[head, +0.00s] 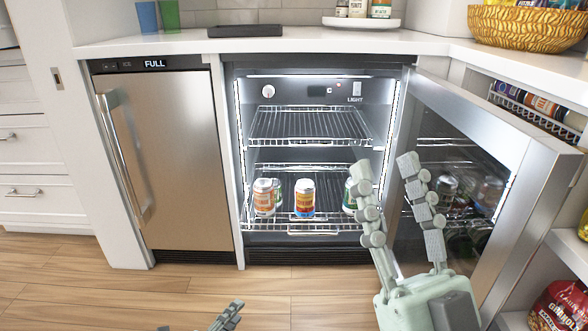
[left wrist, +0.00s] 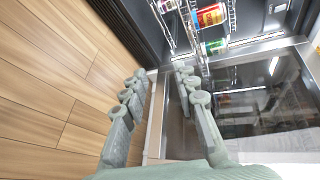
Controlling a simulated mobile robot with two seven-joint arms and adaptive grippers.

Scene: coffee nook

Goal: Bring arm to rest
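My left gripper (left wrist: 161,72) is open in the left wrist view, with nothing between its fingers. In the head view only some of the left gripper's grey finger parts (head: 228,318) show at the bottom edge, low over the floor. My right gripper (head: 384,165) is open and empty. It is large in the head view, pointing up in front of the open fridge and its door, and its fingers cover part of a green can.
The right fridge (head: 310,82) is open; its glass door (head: 520,150) swings out at right beside my right gripper. Several cans, including a red-yellow can (head: 304,198), stand on its lower rack. The left fridge (head: 170,150) is shut. The wood floor (head: 90,285) is clear.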

